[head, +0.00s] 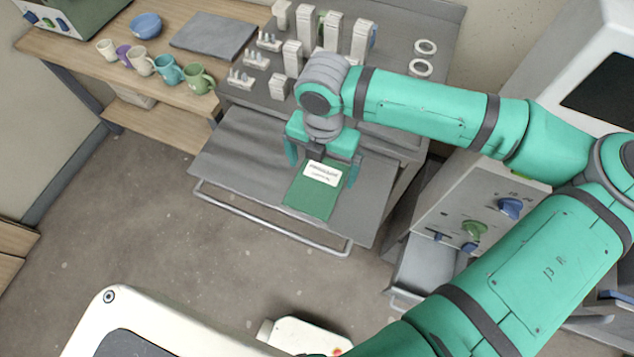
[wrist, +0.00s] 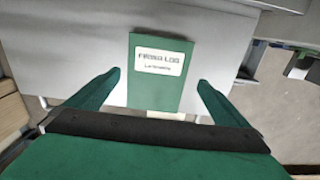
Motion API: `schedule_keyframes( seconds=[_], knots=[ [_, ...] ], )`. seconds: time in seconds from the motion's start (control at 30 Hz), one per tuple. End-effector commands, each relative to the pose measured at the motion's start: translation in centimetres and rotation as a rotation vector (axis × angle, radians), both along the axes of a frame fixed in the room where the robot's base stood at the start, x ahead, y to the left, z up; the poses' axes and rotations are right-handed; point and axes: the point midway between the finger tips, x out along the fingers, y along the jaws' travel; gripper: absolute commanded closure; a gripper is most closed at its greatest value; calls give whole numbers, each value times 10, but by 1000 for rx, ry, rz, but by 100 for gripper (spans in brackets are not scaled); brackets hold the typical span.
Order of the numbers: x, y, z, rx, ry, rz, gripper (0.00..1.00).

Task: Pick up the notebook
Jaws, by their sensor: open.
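The notebook (head: 313,197) is a flat green book with a white label, lying on the grey pull-out shelf (head: 237,152). In the wrist view the notebook (wrist: 158,92) lies between and ahead of my fingers, its label reading "FIRING LOG". My gripper (head: 322,172) is open above the notebook, with one finger to each side of it. In the wrist view my gripper (wrist: 156,92) shows both green fingers spread wider than the notebook, with nothing held. How far the fingertips are above the shelf I cannot tell.
A metal rail (head: 270,222) runs along the shelf's front edge. White blocks (head: 293,58) stand on the grey top behind. Several mugs (head: 168,70), a blue bowl (head: 146,26) and a grey slab (head: 213,37) sit on the wooden bench. A machine with knobs (head: 487,222) stands at the right.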

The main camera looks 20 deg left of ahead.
Motion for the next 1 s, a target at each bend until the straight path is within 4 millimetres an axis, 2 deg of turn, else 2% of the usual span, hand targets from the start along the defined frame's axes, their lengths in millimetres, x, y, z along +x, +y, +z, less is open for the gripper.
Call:
schedule_keyframes(
  seconds=[0.3,0.6,0.63,0.7,0.8,1.0],
  knots=[
    [-1,7,-41,-1,0,6,0],
    [-1,7,-46,0,0,7,0],
    [-1,7,-46,0,0,7,2],
    [-1,7,-46,0,0,6,19],
    [-1,6,-46,0,0,3,39],
    [-1,6,-46,0,0,3,39]
  ],
)
